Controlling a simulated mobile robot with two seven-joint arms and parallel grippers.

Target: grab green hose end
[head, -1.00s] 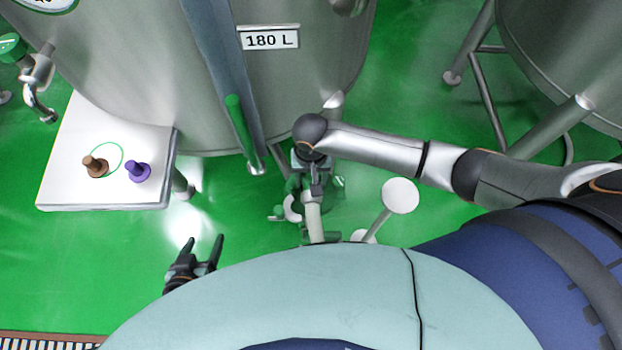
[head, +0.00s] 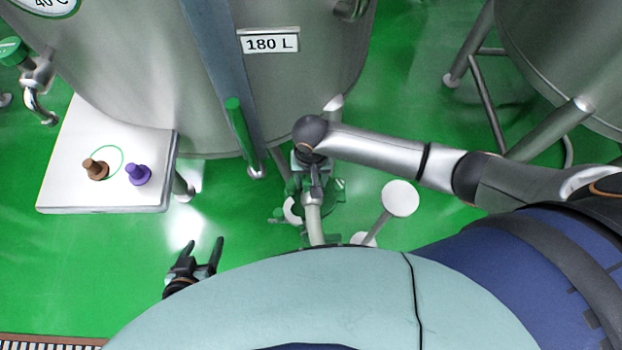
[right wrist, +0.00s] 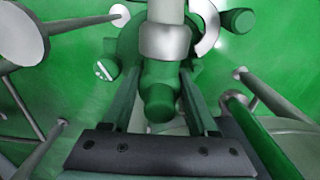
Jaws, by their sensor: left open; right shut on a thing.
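The green hose end (right wrist: 158,85) lies between the two fingers of my right gripper (right wrist: 157,105) in the right wrist view. It has a silver collar, with a pale hose running up from it. My right gripper is shut on it. In the head view, the right gripper (head: 311,167) is partly hidden by its own wrist; the pale hose (head: 314,222) runs down from it behind my body. My left gripper (head: 204,244) is open and empty above the green floor at lower left.
A steel tank (head: 290,85) with a label (head: 270,44) and green-handled pipe (head: 238,125) stands just beyond the right gripper. A white table (head: 70,165) at left bears a brown fitting (head: 97,169) and a purple one (head: 138,174). A round white disc (head: 400,198) stands right of the hose.

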